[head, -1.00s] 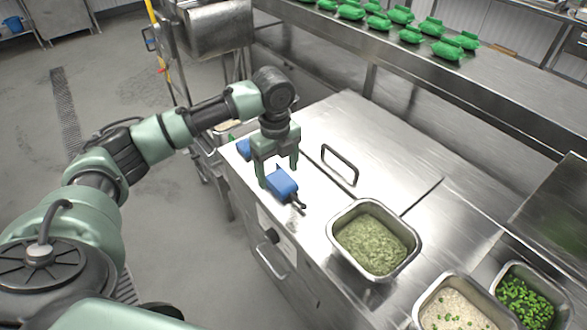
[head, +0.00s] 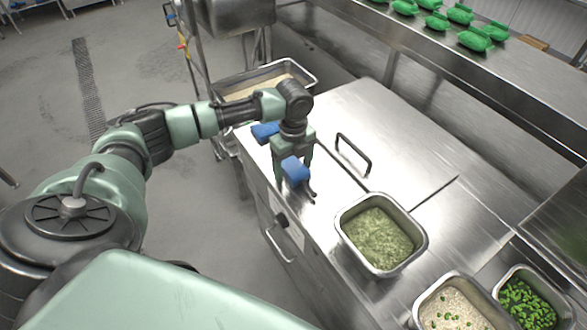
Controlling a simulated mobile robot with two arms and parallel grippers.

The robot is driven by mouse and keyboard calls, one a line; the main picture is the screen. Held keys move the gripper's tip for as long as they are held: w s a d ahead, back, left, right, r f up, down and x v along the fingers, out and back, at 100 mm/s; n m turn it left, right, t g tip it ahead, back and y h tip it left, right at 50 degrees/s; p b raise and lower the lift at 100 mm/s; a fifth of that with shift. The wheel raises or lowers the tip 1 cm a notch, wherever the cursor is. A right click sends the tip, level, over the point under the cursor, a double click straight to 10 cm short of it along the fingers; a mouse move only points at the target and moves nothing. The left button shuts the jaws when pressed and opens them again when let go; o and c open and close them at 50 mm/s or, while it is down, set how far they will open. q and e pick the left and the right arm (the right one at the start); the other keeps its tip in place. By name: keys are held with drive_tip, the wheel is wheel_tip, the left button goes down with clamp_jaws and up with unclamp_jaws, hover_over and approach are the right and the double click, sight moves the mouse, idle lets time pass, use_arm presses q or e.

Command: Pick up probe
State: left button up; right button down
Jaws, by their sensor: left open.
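A blue block-like object with a thin dark end (head: 295,169), which looks like the probe, is at the front left of the steel counter. My left gripper (head: 293,174) points down over it with its fingers open. The blue body shows between the two fingers; I cannot tell whether they touch it. The dark end sticks out toward the front right. A second blue object (head: 265,131) lies just behind the gripper, partly hidden by the arm. My right gripper is not in view.
A pan of green food (head: 423,240) stands right of the gripper, with a rice pan (head: 418,305) and a green-vegetable pan (head: 497,287) beyond. A black handle (head: 353,152) rises from the counter. Another pan (head: 313,72) stands behind the arm. Green containers (head: 475,40) line the back shelf.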

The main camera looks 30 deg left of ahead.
sight(294, 166)
use_arm(q)
drive_tip(key=c, duration=1.2)
drive_tip(key=shift+c, duration=1.3)
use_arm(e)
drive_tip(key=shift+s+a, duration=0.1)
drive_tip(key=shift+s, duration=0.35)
use_arm(q)
drive_tip(key=shift+r, duration=0.1)
